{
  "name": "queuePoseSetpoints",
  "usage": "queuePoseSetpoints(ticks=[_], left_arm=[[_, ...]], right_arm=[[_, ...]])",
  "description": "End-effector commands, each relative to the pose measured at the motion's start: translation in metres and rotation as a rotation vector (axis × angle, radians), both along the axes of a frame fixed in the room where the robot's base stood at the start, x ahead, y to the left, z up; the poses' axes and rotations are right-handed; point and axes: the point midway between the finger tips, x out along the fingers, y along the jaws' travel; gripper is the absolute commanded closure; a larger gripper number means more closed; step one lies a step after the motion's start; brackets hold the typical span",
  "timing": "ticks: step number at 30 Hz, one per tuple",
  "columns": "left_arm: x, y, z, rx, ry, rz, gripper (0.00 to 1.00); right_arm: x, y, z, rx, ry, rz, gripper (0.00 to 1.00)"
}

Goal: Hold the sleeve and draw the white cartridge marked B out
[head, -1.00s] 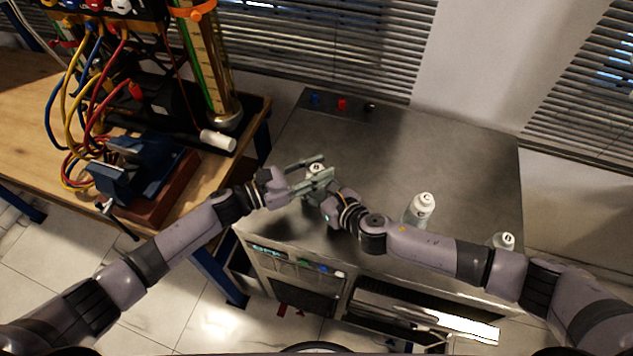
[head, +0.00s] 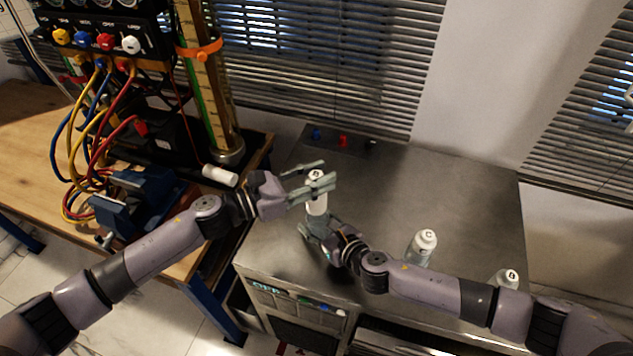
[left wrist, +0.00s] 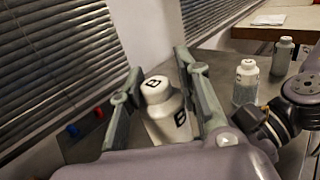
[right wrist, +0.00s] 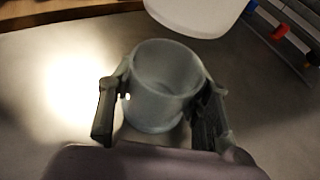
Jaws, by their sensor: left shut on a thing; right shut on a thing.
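The white cartridge marked B (head: 316,204) is upright in my left gripper (head: 327,178), which is shut on its upper part. In the left wrist view the letter B shows on the cap and side of the cartridge (left wrist: 160,108) between the fingers. My right gripper (head: 319,230) is lower and shut around the grey sleeve (right wrist: 165,88). The right wrist view looks into the sleeve's open mouth, which appears empty. The white cartridge end (right wrist: 200,14) shows above and apart from the sleeve. In the head view the sleeve is mostly hidden by the right gripper.
A bottle marked C (head: 422,246) and another bottle (head: 505,280) stand on the metal cabinet top (head: 450,190), right of the grippers and behind my right arm. A wooden bench (head: 30,150) with a blue vise (head: 140,205), cables and a gauge column (head: 205,80) is at left.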

Motion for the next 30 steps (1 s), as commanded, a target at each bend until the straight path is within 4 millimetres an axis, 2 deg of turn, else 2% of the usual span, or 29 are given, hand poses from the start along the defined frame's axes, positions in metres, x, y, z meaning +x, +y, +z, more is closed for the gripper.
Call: queuePoseSetpoints(ticks=[1,5,6,15,26,30], left_arm=[[-0.0002,-0.0003,0.0000,-0.001,0.000,-0.001,1.00],[-0.0006,-0.0008,-0.0004,-0.001,0.000,-0.002,1.00],[-0.0007,-0.0008,-0.0004,-0.001,0.000,-0.002,1.00],[-0.0012,-0.0013,-0.0006,-0.001,0.000,-0.004,1.00],[-0.0014,-0.0015,-0.0005,-0.002,0.001,-0.004,1.00],[-0.0013,-0.0014,-0.0004,-0.001,0.000,-0.004,1.00]], right_arm=[[-0.0024,-0.0025,-0.0062,-0.006,0.010,-0.003,0.82],[-0.0023,-0.0025,-0.0062,-0.006,0.010,-0.003,0.82],[-0.0023,-0.0025,-0.0062,-0.006,0.010,-0.003,0.53],[-0.0013,-0.0022,-0.0046,-0.004,0.007,-0.004,0.33],[-0.0004,-0.0013,-0.0015,-0.002,0.003,-0.002,0.32],[-0.0070,-0.0062,0.0016,-0.002,0.002,-0.001,0.32]])
